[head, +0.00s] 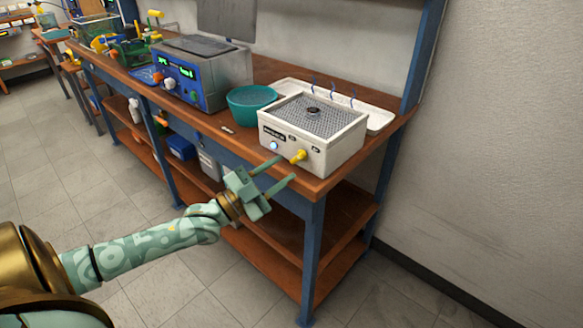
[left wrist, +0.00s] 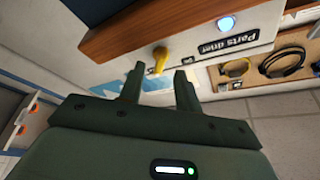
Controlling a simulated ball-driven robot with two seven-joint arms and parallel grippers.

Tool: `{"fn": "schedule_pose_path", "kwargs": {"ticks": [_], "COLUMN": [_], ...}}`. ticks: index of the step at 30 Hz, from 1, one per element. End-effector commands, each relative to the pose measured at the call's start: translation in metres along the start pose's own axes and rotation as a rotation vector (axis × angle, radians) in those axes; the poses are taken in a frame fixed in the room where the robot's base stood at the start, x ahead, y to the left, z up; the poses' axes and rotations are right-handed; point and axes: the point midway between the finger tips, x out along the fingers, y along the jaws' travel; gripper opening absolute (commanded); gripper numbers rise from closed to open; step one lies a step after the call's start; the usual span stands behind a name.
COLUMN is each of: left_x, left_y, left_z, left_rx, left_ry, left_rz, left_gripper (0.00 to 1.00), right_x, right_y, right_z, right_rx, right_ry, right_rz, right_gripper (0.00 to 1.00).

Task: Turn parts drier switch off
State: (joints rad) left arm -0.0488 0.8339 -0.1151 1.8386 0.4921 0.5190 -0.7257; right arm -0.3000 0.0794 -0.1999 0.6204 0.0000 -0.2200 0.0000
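The parts drier (head: 312,130) is a white box with a mesh top at the near right end of the bench. Its yellow switch (head: 298,156) sticks out of the front, right of a lit blue-white light (head: 274,145). In the left wrist view the drier appears turned over, with its label (left wrist: 223,43), light (left wrist: 226,23) and yellow switch (left wrist: 159,58). My left gripper (head: 286,168) is open and empty in front of the drier. In the left wrist view its fingers (left wrist: 160,72) frame the switch, which lies just beyond the tips. My right gripper is not in view.
The wooden bench (head: 215,127) carries a teal bowl (head: 252,104) and a blue-fronted machine (head: 203,75) left of the drier. A white tray (head: 378,120) lies behind the drier. Lower shelves (head: 275,230) are under the bench. The floor before it is clear.

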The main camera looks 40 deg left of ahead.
Motion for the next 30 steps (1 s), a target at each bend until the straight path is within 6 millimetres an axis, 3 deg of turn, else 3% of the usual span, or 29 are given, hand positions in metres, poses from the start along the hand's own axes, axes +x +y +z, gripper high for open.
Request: {"fn": "schedule_pose_path", "kwargs": {"ticks": [6,16,17,20,21,30], "left_x": [0.028,0.033,0.033,0.032,0.032,0.032], "left_y": [0.001,0.0,0.0,0.0,0.0,0.0], "left_z": [0.001,0.0,0.0,0.0,0.0,-0.001], "left_rx": [0.001,0.0,0.0,0.0,0.0,-0.016], "left_ry": [0.0,0.0,0.0,-0.001,0.0,-0.001], "left_rz": [0.0,0.0,0.0,0.0,0.0,-0.006], "left_gripper": [0.34,0.34,0.31,0.03,0.0,0.0], "right_x": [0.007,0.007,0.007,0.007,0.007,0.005], "right_y": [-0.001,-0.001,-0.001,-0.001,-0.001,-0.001], "right_z": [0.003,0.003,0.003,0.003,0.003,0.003], "right_rx": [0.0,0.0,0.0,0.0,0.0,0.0], "right_ry": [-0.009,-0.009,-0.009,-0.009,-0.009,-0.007], "right_rz": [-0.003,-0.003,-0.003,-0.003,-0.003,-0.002], "right_gripper": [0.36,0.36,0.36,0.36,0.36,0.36]}}
